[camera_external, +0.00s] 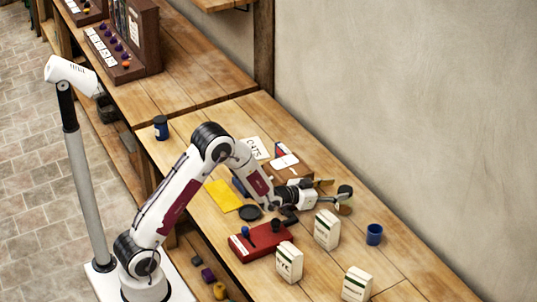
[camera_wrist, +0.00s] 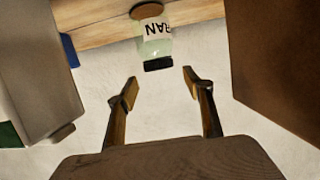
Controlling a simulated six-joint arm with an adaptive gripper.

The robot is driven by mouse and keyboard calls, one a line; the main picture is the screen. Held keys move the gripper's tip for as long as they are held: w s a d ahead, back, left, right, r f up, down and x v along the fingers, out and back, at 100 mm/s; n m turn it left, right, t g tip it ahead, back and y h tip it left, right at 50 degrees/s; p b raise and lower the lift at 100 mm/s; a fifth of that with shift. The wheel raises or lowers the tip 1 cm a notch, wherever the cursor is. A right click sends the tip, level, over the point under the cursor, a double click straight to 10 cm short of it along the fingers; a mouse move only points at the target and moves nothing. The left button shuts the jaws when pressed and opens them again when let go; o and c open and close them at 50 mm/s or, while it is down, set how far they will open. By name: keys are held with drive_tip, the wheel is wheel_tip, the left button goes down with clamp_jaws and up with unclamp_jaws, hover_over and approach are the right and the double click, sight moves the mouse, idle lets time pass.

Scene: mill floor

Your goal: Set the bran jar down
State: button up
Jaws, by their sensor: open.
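The bran jar (camera_wrist: 157,47) shows in the wrist view, pale glass with a dark lid and a white label whose letters appear upside down. It seems to stand on a round brown disc (camera_wrist: 147,11) on the wooden table. My gripper (camera_wrist: 160,75) is open, its two fingertips spread and apart from the jar, which lies just beyond them. In the outside view my gripper (camera_external: 328,191) reaches right, low over the table. The jar (camera_external: 344,207) is at the fingertips there, small and partly hidden by them.
White cartons (camera_external: 327,229) stand close in front of my gripper, with others nearer the camera. A blue cup (camera_external: 374,234) stands to the right. A red box (camera_external: 262,240), a yellow sheet (camera_external: 222,195) and a brown box (camera_external: 290,172) lie nearby. The wall (camera_external: 420,120) runs behind.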

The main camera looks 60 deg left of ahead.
wheel_tip(320, 180, up, 6)
drive_tip(key=shift+r, duration=0.15)
idle(0.3)
idle(0.4)
drive_tip(key=s+r+g, duration=0.1)
drive_tip(key=s+r, duration=0.2)
drive_tip(key=s, duration=0.4)
drive_tip(key=s+d+r+g, duration=0.1)
drive_tip(key=s+r+g, duration=0.1)
drive_tip(key=s+r, duration=0.35)
drive_tip(key=s+r+g, duration=0.1)
drive_tip(key=s, duration=0.7)
drive_tip(key=s+d+f+g, duration=0.1)
drive_tip(key=s+g, duration=0.4)
drive_tip(key=s, duration=2.3)
drive_tip(key=shift+s+d+f, duration=0.15)
drive_tip(key=shift+d+f, duration=0.15)
drive_tip(key=shift+d, duration=0.25)
